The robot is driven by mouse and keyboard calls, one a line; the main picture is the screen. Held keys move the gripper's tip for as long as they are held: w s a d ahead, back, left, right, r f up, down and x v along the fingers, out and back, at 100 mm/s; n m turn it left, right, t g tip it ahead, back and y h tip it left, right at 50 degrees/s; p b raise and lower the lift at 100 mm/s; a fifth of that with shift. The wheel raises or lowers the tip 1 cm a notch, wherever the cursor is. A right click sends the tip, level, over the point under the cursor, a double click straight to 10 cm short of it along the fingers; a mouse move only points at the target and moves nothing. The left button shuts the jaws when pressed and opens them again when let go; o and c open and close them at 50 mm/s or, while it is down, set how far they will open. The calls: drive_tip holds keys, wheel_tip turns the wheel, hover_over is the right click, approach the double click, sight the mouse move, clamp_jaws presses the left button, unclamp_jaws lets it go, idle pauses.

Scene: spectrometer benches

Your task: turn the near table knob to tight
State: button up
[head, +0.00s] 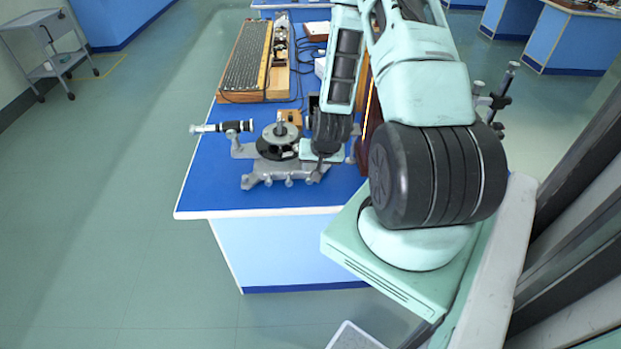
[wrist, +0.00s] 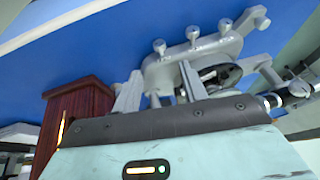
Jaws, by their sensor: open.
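The spectrometer (head: 262,168) stands on the blue bench top in the head view, with a round table in its middle. Several small knobs (head: 289,182) stick out along its near edge. In the wrist view the grey base (wrist: 205,50) shows, with round-headed knobs (wrist: 193,32) along it. I cannot tell which one is the near table knob. My gripper (wrist: 160,74) is open, its two fingers apart over the right part of the spectrometer. A small grey part (wrist: 154,100) shows low between the fingers; nothing is visibly held. In the head view my arm hides the fingertips.
A dark wooden block (wrist: 75,115) stands close beside the left finger in the wrist view. A telescope tube (head: 220,127) sticks out left. A wooden-framed grating box (head: 247,60) lies behind. The bench's front left corner (head: 200,205) is clear.

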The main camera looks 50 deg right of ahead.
sight(309, 181)
drive_tip(key=p+x, duration=0.2)
drive_tip(key=x, duration=0.8)
drive_tip(key=shift+s, duration=0.1)
clamp_jaws()
drive_tip(key=shift+d+f, duration=0.1)
drive_tip(key=shift+f, duration=0.05)
